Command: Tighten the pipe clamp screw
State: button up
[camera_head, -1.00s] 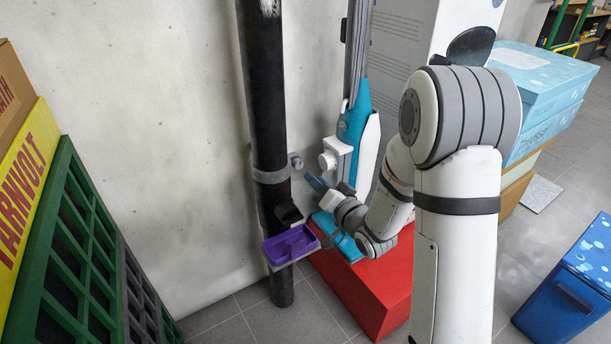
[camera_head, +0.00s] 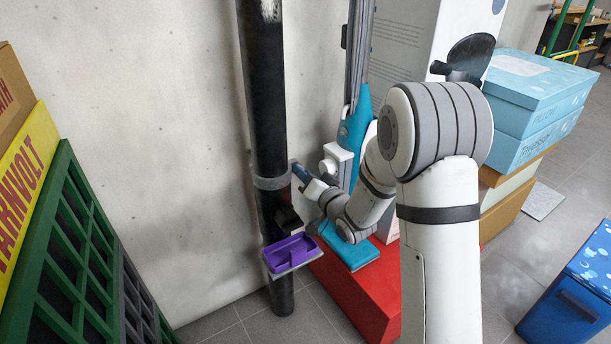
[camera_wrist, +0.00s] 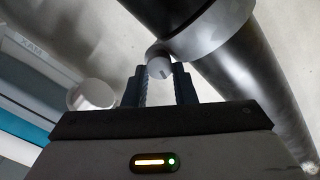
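The grey pipe clamp (camera_head: 271,183) rings the black pipe (camera_head: 266,100) in front of the wall; its band also shows in the wrist view (camera_wrist: 212,32). Its round slotted screw head (camera_wrist: 159,66) sticks out from the band in the wrist view. My gripper (camera_head: 296,170) is beside the clamp on its right and hides the screw in the head view. In the wrist view my gripper's two dark fingers (camera_wrist: 160,80) stand apart, with the screw head between and slightly beyond their tips. I see a small gap on each side, so it does not look gripped.
A purple tray (camera_head: 291,252) sits on the pipe below the clamp. A blue and white vacuum cleaner (camera_head: 355,125) stands close behind my arm, above a red box (camera_head: 345,295). Green and black crates (camera_head: 70,240) stand at the left. Blue boxes (camera_head: 535,95) are at the right.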

jog(key=shift+c, duration=1.4)
jog(key=shift+m, duration=0.4)
jog(key=shift+f+m+p, duration=0.15)
jog(key=shift+m+p, duration=0.8)
jog(key=shift+m, duration=2.35)
jog(key=shift+f+m+p, duration=0.1)
jog(key=shift+m+p, duration=0.85)
jog(key=shift+m, duration=2.35)
jog(key=o, duration=0.7)
